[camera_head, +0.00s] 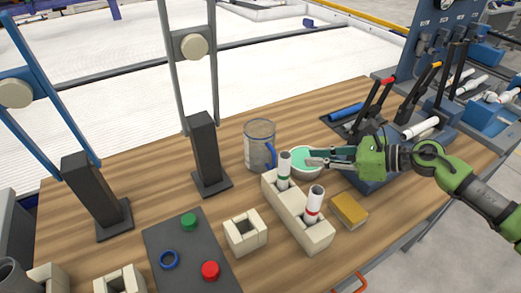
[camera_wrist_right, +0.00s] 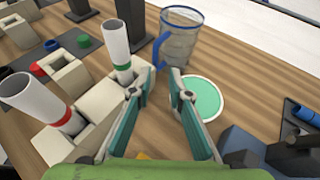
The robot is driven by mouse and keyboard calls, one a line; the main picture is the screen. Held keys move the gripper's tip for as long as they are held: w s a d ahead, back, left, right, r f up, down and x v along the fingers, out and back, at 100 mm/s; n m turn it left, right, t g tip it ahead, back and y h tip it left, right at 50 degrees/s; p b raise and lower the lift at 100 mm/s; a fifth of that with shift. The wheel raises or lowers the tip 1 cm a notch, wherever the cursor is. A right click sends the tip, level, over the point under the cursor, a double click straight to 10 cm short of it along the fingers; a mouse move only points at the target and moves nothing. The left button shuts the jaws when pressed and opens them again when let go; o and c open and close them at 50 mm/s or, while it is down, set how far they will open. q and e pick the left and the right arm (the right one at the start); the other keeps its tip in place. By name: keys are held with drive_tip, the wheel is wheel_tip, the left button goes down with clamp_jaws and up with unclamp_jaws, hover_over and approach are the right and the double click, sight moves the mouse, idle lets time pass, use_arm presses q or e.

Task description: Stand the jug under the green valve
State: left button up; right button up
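The clear grey jug (camera_head: 259,146) stands upright on the wooden table, with a blue rim and blue handle. In the right wrist view the jug (camera_wrist_right: 180,38) is just beyond the fingertips, handle towards them. My right gripper (camera_head: 310,157) is open and empty, above a white-rimmed green disc (camera_head: 296,154). In the wrist view its fingers (camera_wrist_right: 162,72) have a narrow gap between the tips, apart from the jug. I cannot make out a green valve; levers with red (camera_head: 388,81) and yellow (camera_head: 437,65) handles stand at the right. My left gripper is out of view.
A beige block (camera_head: 317,237) holding a green-banded pipe (camera_head: 284,170) and a red-banded pipe (camera_head: 314,204) stands beside the jug. A yellow block (camera_head: 348,210) lies right of it. Black posts (camera_head: 205,150) stand left. Bare table lies behind the jug.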

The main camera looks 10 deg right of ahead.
drive_tip(key=p, duration=0.2)
approach(263, 152)
drive_tip(key=a+f, duration=0.1)
drive_tip(key=w+a+f+p, duration=0.1)
drive_tip(key=a, duration=0.1)
drive_tip(key=a+f, duration=0.1)
drive_tip(key=shift+w+a+f+p, duration=0.2)
drive_tip(key=shift+w+f+p, duration=0.1)
drive_tip(key=shift+p, duration=0.05)
drive_tip(key=shift+r, duration=0.1)
clamp_jaws()
